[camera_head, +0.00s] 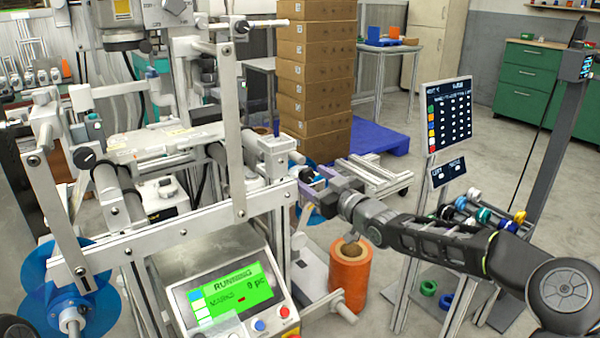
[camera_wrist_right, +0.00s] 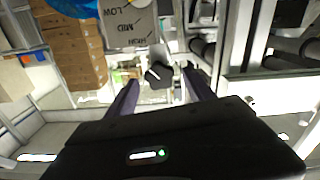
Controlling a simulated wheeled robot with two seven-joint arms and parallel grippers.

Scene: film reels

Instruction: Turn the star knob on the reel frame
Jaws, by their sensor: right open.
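The star knob (camera_wrist_right: 158,75) is dark with a white mark. In the right wrist view it shows between the two purple fingertips of my right gripper (camera_wrist_right: 162,88), with a gap on each side. In the head view the knob (camera_head: 306,174) is a small dark shape at the right side of the reel frame (camera_head: 231,130). My right gripper (camera_head: 312,186) is open there, its fingers reaching in from the right around the knob. Whether the fingers are deep enough to straddle it fully is hard to tell. My left gripper is not in view.
A control panel with a green screen (camera_head: 232,292) stands front centre. An orange roll (camera_head: 350,275) is below my right arm. Blue reel discs (camera_head: 38,270) are at the left. Stacked cartons (camera_head: 316,75) stand behind, a sign board (camera_head: 449,112) right. Floor at far right is open.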

